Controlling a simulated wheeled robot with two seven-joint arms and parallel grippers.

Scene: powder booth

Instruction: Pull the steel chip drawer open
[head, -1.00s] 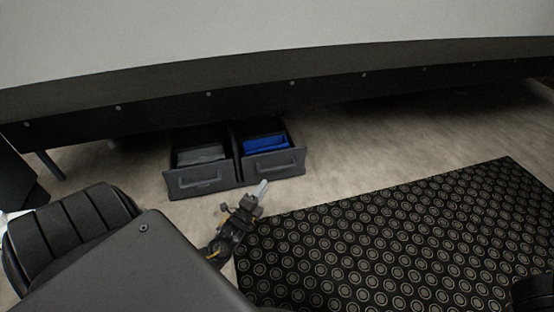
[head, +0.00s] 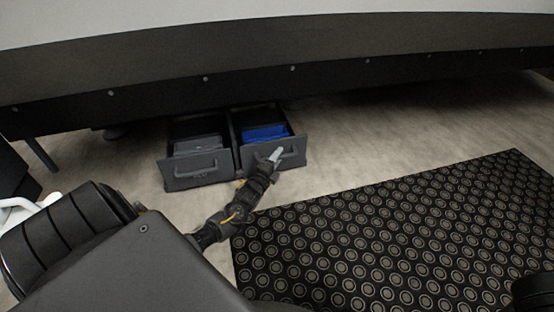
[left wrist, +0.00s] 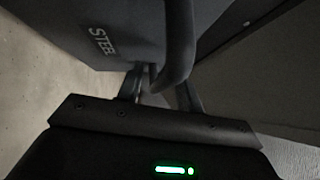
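The steel chip drawer (head: 298,160) is the dark grey right-hand one of two low drawers under the booth; its front stands out and blue shows inside. The left wrist view shows its front (left wrist: 110,22) close up, marked STEEL. Its curved handle (left wrist: 177,45) comes down between the fingers of my left gripper (left wrist: 160,88). The fingers stand apart, and I see no clear grip on the handle. In the head view my left gripper (head: 276,155) is at the left part of this handle. My right gripper is not in view.
A second dark grey drawer (head: 180,178) with its own handle stands out close on the left, with grey inside. The dark booth edge (head: 350,80) overhangs both. A black patterned mat (head: 400,230) lies in front on the right. Floor (head: 400,140) right of the drawers is clear.

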